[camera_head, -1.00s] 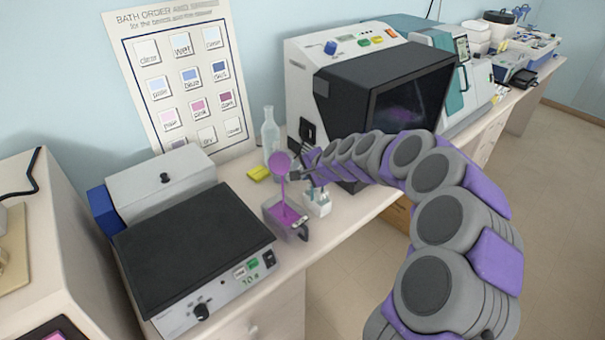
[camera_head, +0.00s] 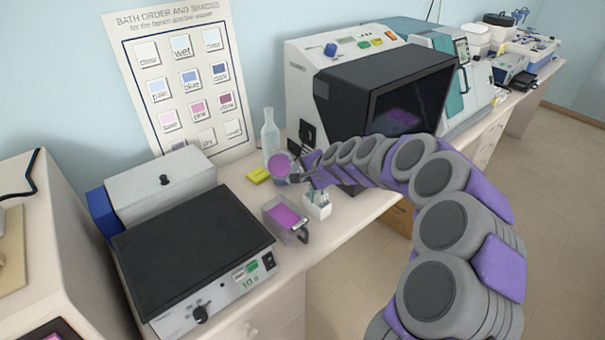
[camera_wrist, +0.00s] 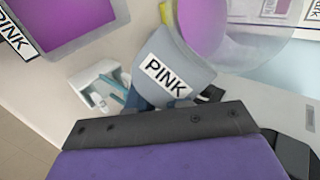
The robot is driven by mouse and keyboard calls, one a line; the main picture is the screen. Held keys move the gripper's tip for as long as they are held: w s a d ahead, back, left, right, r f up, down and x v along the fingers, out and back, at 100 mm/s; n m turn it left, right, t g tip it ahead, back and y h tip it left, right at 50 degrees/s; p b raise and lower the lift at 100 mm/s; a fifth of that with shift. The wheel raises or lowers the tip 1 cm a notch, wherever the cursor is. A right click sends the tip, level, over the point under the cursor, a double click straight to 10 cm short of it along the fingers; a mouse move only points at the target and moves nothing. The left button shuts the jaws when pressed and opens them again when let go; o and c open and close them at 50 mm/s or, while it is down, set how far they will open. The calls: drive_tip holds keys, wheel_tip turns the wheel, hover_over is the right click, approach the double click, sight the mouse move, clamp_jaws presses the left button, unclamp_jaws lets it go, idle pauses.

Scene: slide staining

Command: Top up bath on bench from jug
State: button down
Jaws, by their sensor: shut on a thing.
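The jug (camera_head: 279,167) shows a round pink face in the head view. In the wrist view the jug (camera_wrist: 188,62) is grey with a PINK label and pink liquid inside. My gripper (camera_head: 301,177) is shut on the jug and holds it above the bench, behind and above the bath. The bath (camera_head: 272,207) is a clear box with a side handle, standing on the bench with pink liquid in it. Its corner with a PINK label (camera_wrist: 17,38) shows at the wrist view's upper left. No stream runs between jug and bath. The gripper's fingertips are mostly hidden.
A small white holder (camera_head: 318,205) with thin items stands right beside the bath. A black-topped hotplate (camera_head: 195,245) is left, a dark-windowed machine (camera_head: 385,80) right. Bare bench (camera_head: 345,212) lies at the front right.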

drive_tip(key=shift+w+f+t+b, duration=0.2)
drive_tip(key=shift+t+b, duration=0.7)
drive_tip(key=shift+b, duration=1.4)
drive_tip(key=shift+f+t+b, duration=0.25)
drive_tip(key=shift+t+b, duration=0.05)
drive_tip(key=shift+b, duration=0.15)
drive_tip(key=shift+f+t+y, duration=0.2)
drive_tip(key=shift+t+y, duration=0.2)
drive_tip(key=shift+t, duration=0.2)
idle(4.7)
